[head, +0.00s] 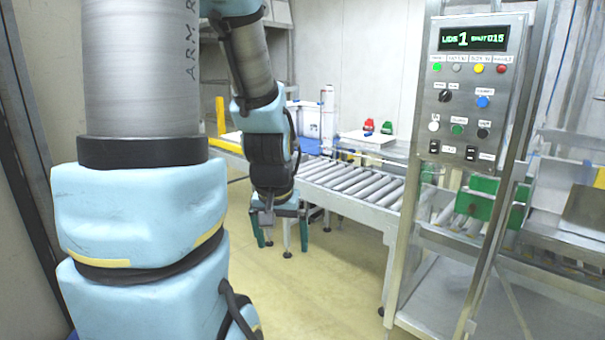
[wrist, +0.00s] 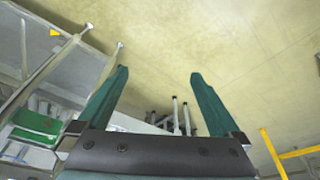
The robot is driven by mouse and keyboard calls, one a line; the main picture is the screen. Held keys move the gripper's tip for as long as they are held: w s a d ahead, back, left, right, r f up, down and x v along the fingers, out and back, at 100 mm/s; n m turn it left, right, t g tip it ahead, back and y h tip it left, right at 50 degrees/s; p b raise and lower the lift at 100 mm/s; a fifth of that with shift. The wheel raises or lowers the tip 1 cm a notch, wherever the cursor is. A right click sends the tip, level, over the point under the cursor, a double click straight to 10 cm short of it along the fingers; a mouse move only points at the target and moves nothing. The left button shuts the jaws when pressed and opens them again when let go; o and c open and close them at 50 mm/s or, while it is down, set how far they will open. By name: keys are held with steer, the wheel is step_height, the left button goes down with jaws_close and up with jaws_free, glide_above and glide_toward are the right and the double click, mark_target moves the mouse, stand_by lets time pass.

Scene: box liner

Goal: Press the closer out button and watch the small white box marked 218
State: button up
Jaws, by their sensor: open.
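A grey control panel (head: 470,95) stands upright at the right in the head view. Its display (head: 473,38) reads "LIDS 1 SHUT 015". Below it are several lamps, a black knob (head: 445,96), a blue button (head: 483,102), and a row with a white button (head: 433,126), a green button (head: 457,129) and a black button (head: 483,133). Their labels are too small to read, so I cannot tell which is closer out. My gripper (head: 282,228) hangs open and empty over the floor, left of the panel and apart from it. Its green fingers (wrist: 157,95) are spread in the wrist view. I cannot make out a small white box marked 218.
A roller conveyor (head: 355,185) runs behind my gripper towards the panel. A metal frame (head: 400,200) carries the panel. Red (head: 369,125) and green (head: 387,128) items sit on a white surface behind. A yellow rail (wrist: 271,152) shows in the wrist view. Floor (head: 320,275) before the conveyor is clear.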

steer(key=shift+n+g, duration=0.4)
steer(key=shift+g, duration=0.3)
steer(key=s+a, duration=0.2)
steer(key=s, duration=0.1)
steer(key=shift+s+a+f, duration=0.1)
steer(key=shift+a, duration=0.25)
jaws_close()
stand_by(0.6)
